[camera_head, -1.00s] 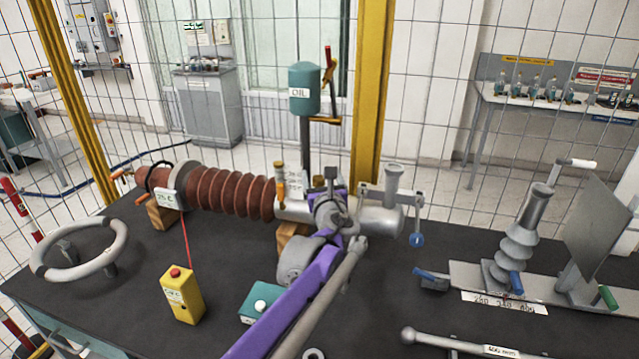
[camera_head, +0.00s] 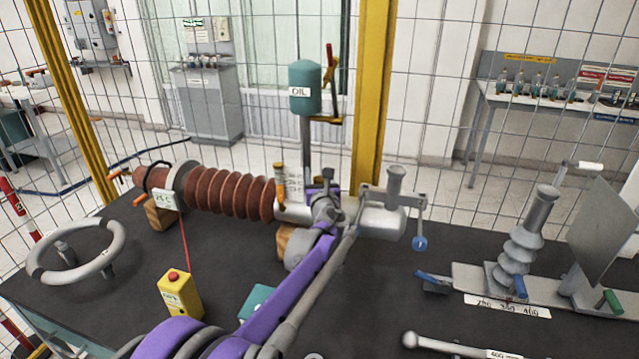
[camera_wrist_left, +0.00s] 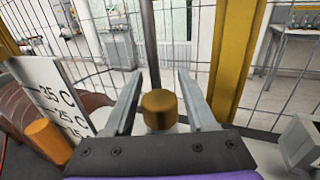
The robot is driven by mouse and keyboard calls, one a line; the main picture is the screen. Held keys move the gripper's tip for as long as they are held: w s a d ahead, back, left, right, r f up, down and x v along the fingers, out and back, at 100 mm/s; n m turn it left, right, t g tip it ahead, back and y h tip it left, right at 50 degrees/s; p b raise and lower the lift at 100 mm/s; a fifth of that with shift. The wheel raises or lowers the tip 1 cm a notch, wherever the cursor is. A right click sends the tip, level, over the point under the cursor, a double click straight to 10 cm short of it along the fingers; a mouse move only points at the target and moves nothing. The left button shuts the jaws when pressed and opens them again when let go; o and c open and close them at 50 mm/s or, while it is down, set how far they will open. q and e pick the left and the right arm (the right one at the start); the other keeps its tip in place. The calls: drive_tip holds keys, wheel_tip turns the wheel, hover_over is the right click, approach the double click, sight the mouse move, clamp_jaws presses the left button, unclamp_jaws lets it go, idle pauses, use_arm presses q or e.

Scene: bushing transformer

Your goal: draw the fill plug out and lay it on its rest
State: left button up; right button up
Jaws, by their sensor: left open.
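In the left wrist view a brass-coloured round plug (camera_wrist_left: 160,108) stands between the two fingers of my left gripper (camera_wrist_left: 160,84). The fingers are open, with a gap on each side of the plug. In the head view my left gripper (camera_head: 326,180) is over the grey cylinder (camera_head: 380,222) at the end of the brown ribbed bushing (camera_head: 228,194); the plug is hidden there by the gripper and arm. I cannot tell which thing is the plug's rest. My right gripper is not in view.
A white scale card (camera_wrist_left: 52,95) and an orange-brown post (camera_wrist_left: 48,140) stand left of my left gripper. A grey funnel with a bracket (camera_head: 396,182) stands close on its right. A yellow box (camera_head: 180,295) and teal box (camera_head: 256,300) are nearer.

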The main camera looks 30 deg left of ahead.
use_arm(q)
clamp_jaws()
idle(0.3)
